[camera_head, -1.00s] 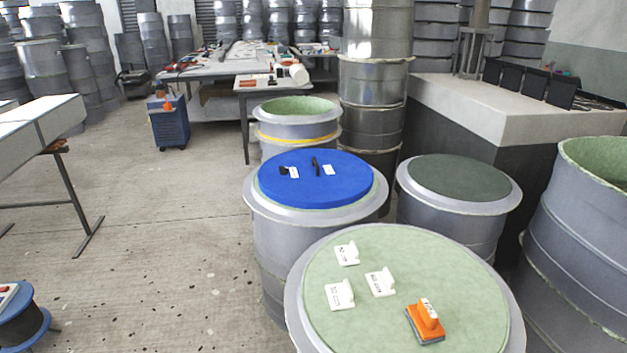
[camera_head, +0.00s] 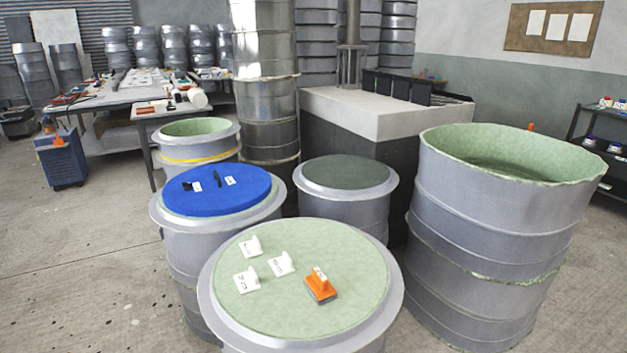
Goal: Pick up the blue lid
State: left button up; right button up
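The blue lid (camera_head: 238,198) is a flat round disc lying on top of a grey drum-shaped mould (camera_head: 195,250), left of the middle in the head view. A dark handle-like strip and small white labelled pieces (camera_head: 230,181) lie on it. Neither of my grippers shows in the head view.
A nearer mould with a pale green top (camera_head: 345,260) carries several white pieces and an orange-handled tool (camera_head: 320,287). A dark-topped mould (camera_head: 345,174) stands right of the lid, and a tall open mould (camera_head: 500,230) further right. Floor (camera_head: 80,260) is clear at left.

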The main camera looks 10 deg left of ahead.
aim_at(221, 189)
jog(key=i+j+z, duration=0.15)
jog(key=j+z, duration=1.35)
